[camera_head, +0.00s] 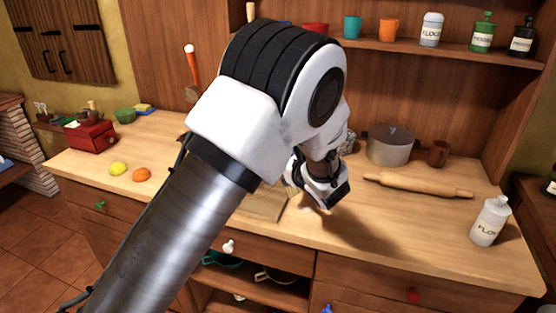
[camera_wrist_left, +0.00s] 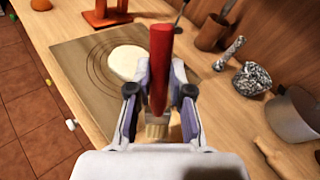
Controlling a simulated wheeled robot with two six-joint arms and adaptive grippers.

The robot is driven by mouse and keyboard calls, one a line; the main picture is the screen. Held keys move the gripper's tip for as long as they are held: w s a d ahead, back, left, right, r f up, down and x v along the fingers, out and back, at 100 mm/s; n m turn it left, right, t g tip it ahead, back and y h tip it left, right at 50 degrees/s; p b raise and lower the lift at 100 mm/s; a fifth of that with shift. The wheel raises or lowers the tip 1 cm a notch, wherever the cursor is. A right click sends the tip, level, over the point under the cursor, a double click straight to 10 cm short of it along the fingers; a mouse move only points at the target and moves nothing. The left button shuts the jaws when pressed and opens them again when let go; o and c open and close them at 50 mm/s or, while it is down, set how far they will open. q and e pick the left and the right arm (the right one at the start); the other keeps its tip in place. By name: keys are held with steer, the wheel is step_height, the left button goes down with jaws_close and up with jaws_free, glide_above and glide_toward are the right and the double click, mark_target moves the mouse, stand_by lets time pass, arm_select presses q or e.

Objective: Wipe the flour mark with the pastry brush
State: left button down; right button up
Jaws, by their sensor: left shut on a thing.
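My left gripper (camera_head: 328,203) is low over the counter (camera_head: 390,215), right of the pastry board (camera_head: 266,207). In the left wrist view the gripper (camera_wrist_left: 160,100) is shut on the pastry brush (camera_wrist_left: 160,65). The brush has a red handle and pale bristles (camera_wrist_left: 156,131) that point down toward the counter. I cannot tell whether the bristles touch the wood. My right gripper is not in view.
Flat dough (camera_wrist_left: 127,62) lies on the pastry board. A rolling pin (camera_head: 418,186), a pot (camera_head: 390,146) and a brown mug (camera_head: 438,153) stand behind and right. A flour bottle (camera_head: 489,221) stands at the right. The front right counter is clear.

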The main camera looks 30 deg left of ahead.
arm_select(q)
steer(key=shift+r+p, duration=0.7)
steer(key=shift+r, duration=0.75)
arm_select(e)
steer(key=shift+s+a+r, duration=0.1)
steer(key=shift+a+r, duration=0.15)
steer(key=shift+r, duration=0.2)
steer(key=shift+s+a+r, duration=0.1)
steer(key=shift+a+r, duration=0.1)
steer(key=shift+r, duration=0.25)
